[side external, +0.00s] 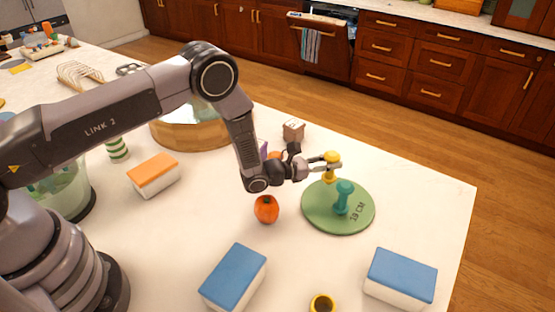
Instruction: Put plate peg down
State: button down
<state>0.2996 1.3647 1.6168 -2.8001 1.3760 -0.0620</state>
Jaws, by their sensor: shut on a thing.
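My gripper (325,166) is shut on a yellow peg (331,158) with a rounded top. It holds the peg roughly upright by its middle, over the far part of a round green plate (322,214) marked "19 CM". The peg's lower end shows just below the fingers; I cannot tell whether it touches the plate. A teal peg (343,197) of similar shape stands upright on the plate, nearer the camera than the yellow one.
An orange-red fruit (266,209) lies left of the plate. Blue-topped sponges (234,278) (401,275), a yellow ring-like item (322,304) and an orange-topped sponge (153,174) lie around. The counter's right side is clear.

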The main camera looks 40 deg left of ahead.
jog(key=shift+f, duration=0.9)
jog(key=shift+f, duration=0.15)
jog(key=c, duration=1)
grip_release()
jog(key=shift+o, duration=0.2)
